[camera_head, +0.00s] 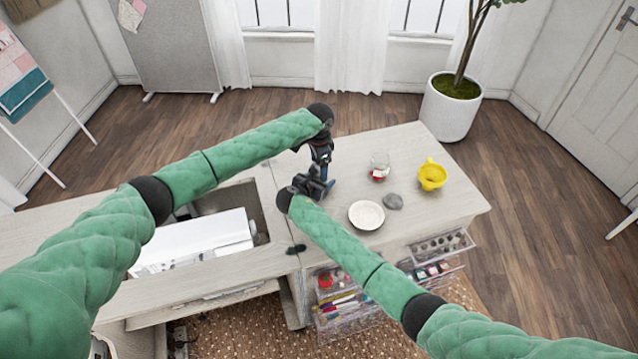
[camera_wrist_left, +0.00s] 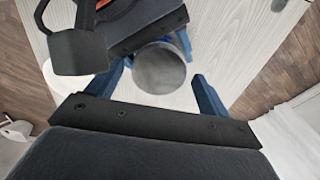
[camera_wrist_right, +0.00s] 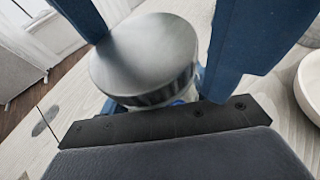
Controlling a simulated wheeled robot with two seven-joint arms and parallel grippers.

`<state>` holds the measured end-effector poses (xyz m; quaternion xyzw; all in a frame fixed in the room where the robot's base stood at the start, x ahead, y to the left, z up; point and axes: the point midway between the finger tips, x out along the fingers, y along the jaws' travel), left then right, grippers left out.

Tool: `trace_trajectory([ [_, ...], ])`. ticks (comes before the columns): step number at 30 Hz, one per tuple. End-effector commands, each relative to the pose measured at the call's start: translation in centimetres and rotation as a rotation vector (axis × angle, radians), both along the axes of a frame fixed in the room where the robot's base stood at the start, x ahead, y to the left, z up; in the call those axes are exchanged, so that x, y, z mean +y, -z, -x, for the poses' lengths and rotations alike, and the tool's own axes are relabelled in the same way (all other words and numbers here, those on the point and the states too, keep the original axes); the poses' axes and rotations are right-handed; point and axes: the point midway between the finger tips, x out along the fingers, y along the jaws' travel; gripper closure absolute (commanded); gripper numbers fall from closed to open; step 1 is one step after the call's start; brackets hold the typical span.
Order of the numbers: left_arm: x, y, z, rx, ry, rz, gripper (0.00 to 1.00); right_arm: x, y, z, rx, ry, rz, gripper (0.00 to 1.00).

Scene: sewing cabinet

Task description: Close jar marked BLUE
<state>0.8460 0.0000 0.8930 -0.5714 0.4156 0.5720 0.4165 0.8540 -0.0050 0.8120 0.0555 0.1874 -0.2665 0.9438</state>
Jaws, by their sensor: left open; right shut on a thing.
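My left gripper (camera_head: 321,163) and right gripper (camera_head: 309,186) are close together over the table, left of the bowl. A round grey metal lid (camera_wrist_right: 145,58) is between the blue fingers of my right gripper, which is shut on it. The lid also shows in the left wrist view (camera_wrist_left: 160,68), between the open fingers of my left gripper. A small blue patch and something pale show under the lid in the right wrist view. The jar marked BLUE cannot be made out; the grippers cover that spot. I cannot tell whether the lid sits on a jar.
A glass jar with red on it (camera_head: 379,170), a grey lid (camera_head: 393,202), a white bowl (camera_head: 366,214) and a yellow pot (camera_head: 432,175) stand on the table right of my grippers. A white sewing machine (camera_head: 195,240) is at left. Clear drawers (camera_head: 340,305) stick out in front.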

Motion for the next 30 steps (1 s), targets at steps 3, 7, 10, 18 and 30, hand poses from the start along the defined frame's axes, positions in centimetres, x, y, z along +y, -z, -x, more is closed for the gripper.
trace_trajectory([
  [3,0.0,-0.6,0.0,0.000,0.000,0.001,0.20,0.0,0.0,0.0,0.000,0.000,0.000,0.99],
  [7,0.0,-2.0,0.0,-0.001,0.000,0.002,0.20,0.0,0.0,0.0,0.000,0.000,0.000,0.99],
  [10,-0.1,-3.2,0.0,0.000,0.001,0.001,0.20,0.0,0.0,0.0,0.000,0.000,0.000,0.99],
  [18,0.0,-4.4,0.0,0.001,0.000,0.000,0.20,0.0,0.0,0.0,0.000,0.000,0.000,0.99],
  [30,-0.4,-4.8,0.0,-0.003,-0.122,0.001,0.23,0.0,0.0,0.0,0.000,0.000,0.000,0.99],
])
